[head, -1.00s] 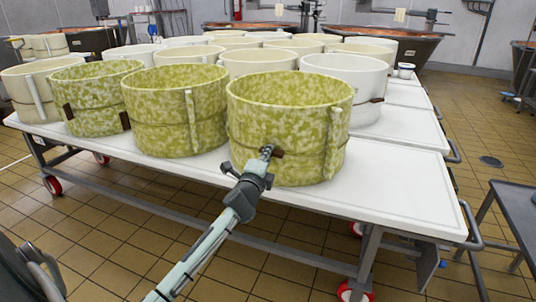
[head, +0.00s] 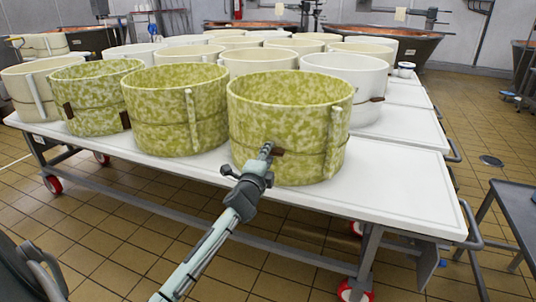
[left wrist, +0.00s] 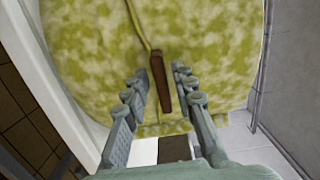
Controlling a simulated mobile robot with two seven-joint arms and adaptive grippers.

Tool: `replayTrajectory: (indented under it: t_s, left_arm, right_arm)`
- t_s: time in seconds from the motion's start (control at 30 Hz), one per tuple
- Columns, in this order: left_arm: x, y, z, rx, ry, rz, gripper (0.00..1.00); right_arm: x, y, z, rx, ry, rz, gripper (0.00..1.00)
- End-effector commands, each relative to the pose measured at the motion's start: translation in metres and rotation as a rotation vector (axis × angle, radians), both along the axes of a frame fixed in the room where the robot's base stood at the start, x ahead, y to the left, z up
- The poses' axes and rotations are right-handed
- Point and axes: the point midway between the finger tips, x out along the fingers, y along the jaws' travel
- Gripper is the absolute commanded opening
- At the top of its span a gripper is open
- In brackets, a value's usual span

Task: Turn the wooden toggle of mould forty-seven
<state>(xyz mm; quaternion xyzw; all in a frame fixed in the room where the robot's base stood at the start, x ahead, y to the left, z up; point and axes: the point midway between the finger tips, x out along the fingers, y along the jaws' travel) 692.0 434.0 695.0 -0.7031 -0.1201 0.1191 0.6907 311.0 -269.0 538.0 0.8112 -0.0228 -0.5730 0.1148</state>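The nearest mould (head: 290,112) is a round green-and-cream mottled tub at the front of the white table. No number is readable on it. Its brown wooden toggle (head: 277,152) is on the front wall, on a thin band. In the left wrist view the toggle (left wrist: 160,80) looks like a narrow dark-brown bar, slightly tilted, under a yellowish cord. My left gripper (head: 266,151) is at the mould's front. In the left wrist view its two fingers (left wrist: 162,86) are apart, one on each side of the toggle, with gaps showing. My right gripper is not in view.
Two similar green moulds (head: 176,110) stand to the left, with several cream moulds (head: 258,62) behind. The white table top (head: 400,190) is bare at right. A grey table (head: 515,205) stands at far right. Copper vats (head: 395,43) are at the back.

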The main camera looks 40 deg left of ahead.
Motion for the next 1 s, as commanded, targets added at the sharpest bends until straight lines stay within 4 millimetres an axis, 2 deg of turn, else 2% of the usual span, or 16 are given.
replayTrajectory:
  t_s: [0.37,0.47,0.8,1.0]
  left_arm:
    - [-0.004,-0.001,0.001,0.002,0.000,0.000,0.32]
    - [-0.016,-0.005,0.000,0.002,0.001,0.000,0.32]
    - [-0.082,-0.029,-0.001,0.001,0.001,0.000,0.32]
    - [-0.107,-0.038,-0.001,0.001,0.001,0.000,0.32]
  right_arm:
    - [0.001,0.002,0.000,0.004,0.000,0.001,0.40]
    - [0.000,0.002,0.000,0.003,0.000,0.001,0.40]
    - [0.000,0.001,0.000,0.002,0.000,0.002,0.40]
    - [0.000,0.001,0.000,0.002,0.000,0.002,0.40]
